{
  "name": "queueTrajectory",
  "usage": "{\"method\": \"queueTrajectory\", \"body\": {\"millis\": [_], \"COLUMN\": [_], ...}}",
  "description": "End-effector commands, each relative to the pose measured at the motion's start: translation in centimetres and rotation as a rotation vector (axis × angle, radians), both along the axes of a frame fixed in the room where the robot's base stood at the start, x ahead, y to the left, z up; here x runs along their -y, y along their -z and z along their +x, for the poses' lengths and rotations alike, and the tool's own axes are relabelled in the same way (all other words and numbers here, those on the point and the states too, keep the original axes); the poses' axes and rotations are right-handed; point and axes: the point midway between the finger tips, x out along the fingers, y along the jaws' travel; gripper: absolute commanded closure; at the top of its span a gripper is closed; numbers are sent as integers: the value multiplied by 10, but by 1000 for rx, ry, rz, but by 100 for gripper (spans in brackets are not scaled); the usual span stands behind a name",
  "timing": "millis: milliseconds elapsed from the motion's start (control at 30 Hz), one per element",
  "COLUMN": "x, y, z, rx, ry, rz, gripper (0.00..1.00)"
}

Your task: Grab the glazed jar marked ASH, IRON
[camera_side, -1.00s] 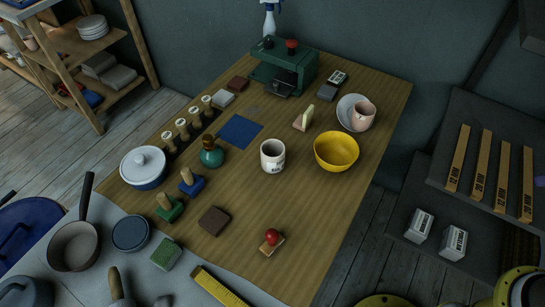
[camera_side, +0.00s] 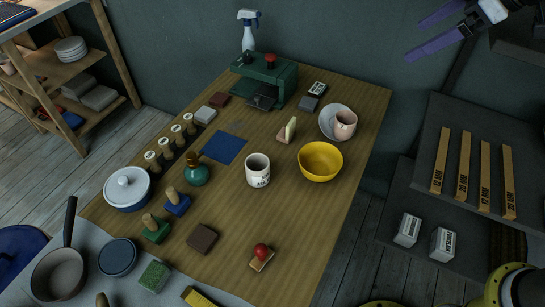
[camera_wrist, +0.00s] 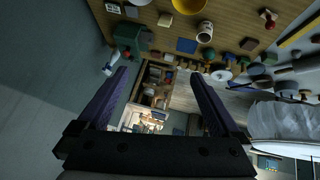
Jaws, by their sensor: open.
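A white jar or cup (camera_side: 258,172) with dark lettering stands upright near the middle of the wooden table. Its lettering is too small to read surely. It also shows in the wrist view (camera_wrist: 205,33). A round teal bottle (camera_side: 197,175) with a brown top stands to its left, with no readable mark. My gripper (camera_side: 414,41) is high at the upper right of the side view, beyond the table and well away from both. In the wrist view its two dark fingers (camera_wrist: 158,73) are spread wide, with nothing between them.
A yellow bowl (camera_side: 320,163) stands close to the white jar's right. A blue mat (camera_side: 223,148) lies to its left. A green press (camera_side: 265,80) stands behind. Several stamps, a lidded pot (camera_side: 127,188) and a red-knobbed tool (camera_side: 261,256) surround it. The wood in front is partly bare.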

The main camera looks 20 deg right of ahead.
Motion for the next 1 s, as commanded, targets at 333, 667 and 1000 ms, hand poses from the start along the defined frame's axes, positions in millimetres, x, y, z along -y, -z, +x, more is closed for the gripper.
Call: {"method": "queueTrajectory", "body": {"millis": [333, 667, 1000], "x": [-109, -199, -224], "y": [93, 237, 299], "z": [110, 130, 112], "rx": [-74, -241, -315], "ry": [-253, -379, -418], "rz": [-28, -47, -74], "gripper": [0, 0, 0]}}
